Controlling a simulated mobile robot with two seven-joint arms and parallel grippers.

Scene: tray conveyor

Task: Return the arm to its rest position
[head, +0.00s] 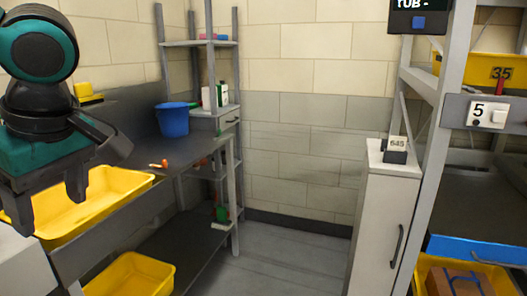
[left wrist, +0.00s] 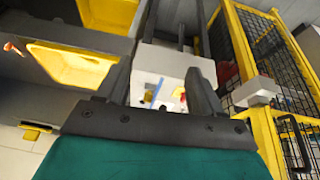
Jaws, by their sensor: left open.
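My left arm comes in at the left of the head view, with a teal and black wrist. My left gripper (head: 50,205) points down with its two fingers apart and nothing between them. It is in front of a yellow tray (head: 100,195) on the grey workbench; I cannot tell how high it is above it. In the left wrist view, the gripper (left wrist: 158,82) also has its fingers spread and empty. A yellow bin shows beside its left finger there. My right gripper is in neither view.
A blue bucket (head: 172,119) and a small orange-handled tool (head: 159,164) are on the bench. A second yellow tray (head: 130,276) is on the lower shelf. A white cabinet (head: 385,215) stands at right. The floor (head: 285,262) between is clear. Yellow-framed mesh fencing (left wrist: 265,60) shows in the wrist view.

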